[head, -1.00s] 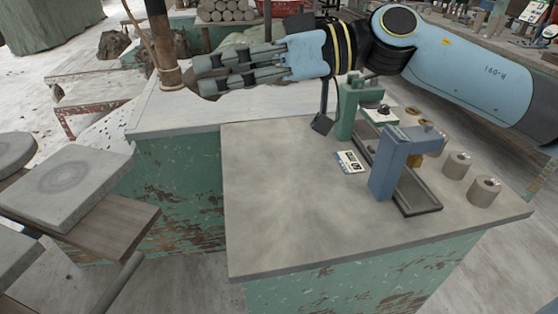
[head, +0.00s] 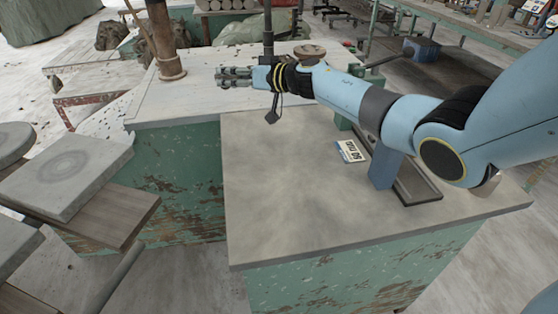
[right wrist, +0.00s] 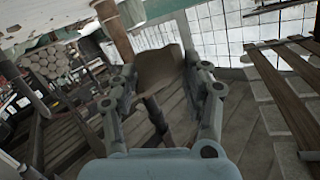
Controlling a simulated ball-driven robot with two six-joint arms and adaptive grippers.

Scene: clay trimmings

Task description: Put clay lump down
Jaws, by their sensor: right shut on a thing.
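My right gripper (head: 226,77) reaches out over the pale far worktop (head: 185,100). It also shows in the right wrist view (right wrist: 166,82), with one finger on each side of a brown clay lump (right wrist: 160,66). The gripper is shut on the lump, which sits at the fingertips. In the head view I cannot make out the lump at the fingertips. I cannot tell how high the gripper is above the worktop. My left gripper is in neither view.
A brown post (head: 163,40) stands just left of the gripper. Dark brown lumps (head: 112,36) lie on a bench at the back left. The near grey worktop (head: 290,190) is mostly bare, with a label card (head: 351,151) and a blue block-like stand (head: 384,166).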

